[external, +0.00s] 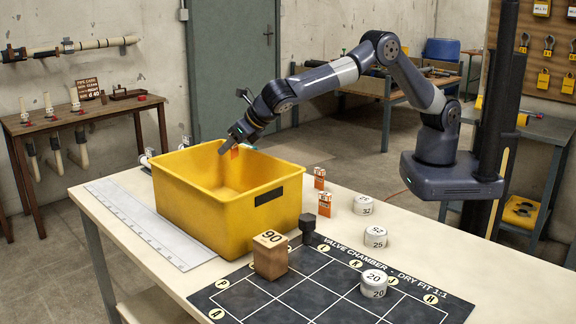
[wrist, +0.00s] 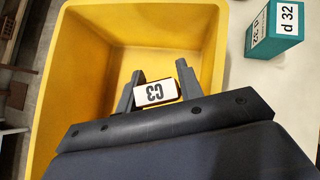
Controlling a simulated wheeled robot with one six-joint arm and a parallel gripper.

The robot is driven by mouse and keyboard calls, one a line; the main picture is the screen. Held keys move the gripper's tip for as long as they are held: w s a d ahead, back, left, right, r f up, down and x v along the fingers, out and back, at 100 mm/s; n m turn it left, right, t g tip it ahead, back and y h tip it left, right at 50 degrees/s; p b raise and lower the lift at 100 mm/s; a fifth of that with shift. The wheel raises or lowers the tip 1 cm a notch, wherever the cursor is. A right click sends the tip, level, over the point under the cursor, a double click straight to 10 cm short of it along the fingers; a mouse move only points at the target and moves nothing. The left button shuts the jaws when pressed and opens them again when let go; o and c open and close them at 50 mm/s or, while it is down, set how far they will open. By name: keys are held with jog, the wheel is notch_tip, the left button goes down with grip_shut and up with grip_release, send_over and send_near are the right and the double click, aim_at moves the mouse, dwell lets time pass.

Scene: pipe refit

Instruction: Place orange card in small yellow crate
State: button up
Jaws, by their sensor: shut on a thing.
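The small yellow crate (external: 225,215) stands open on the pale table, left of the dark marked mat. My gripper (external: 238,147) points down over the crate's opening near its far rim. It is shut on the orange card (external: 235,153), a small piece that shows orange below the fingers. In the wrist view the card (wrist: 155,93) shows a white top face marked "C3" between the two fingers (wrist: 158,90). The crate's yellow floor and walls (wrist: 85,70) show around and below it. The crate looks empty where its inside can be seen.
Right of the crate stand two small orange-and-white pieces (external: 325,204), several white numbered discs (external: 375,238), a black block (external: 307,228) and a wooden "90" block (external: 270,262). A white ruled strip (external: 150,225) lies left. A teal "d 32" block (wrist: 272,38) is beside the crate.

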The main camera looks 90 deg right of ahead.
jog(key=a+f, duration=0.2)
jog(key=f, duration=0.2)
jog(key=a+f, duration=0.2)
jog(key=f, duration=0.3)
jog(key=a+f+b, duration=0.1)
jog(key=a+f, duration=0.1)
jog(key=f, duration=0.3)
jog(key=shift+w, duration=0.1)
jog(key=shift+f, duration=0.15)
jog(key=o, duration=1)
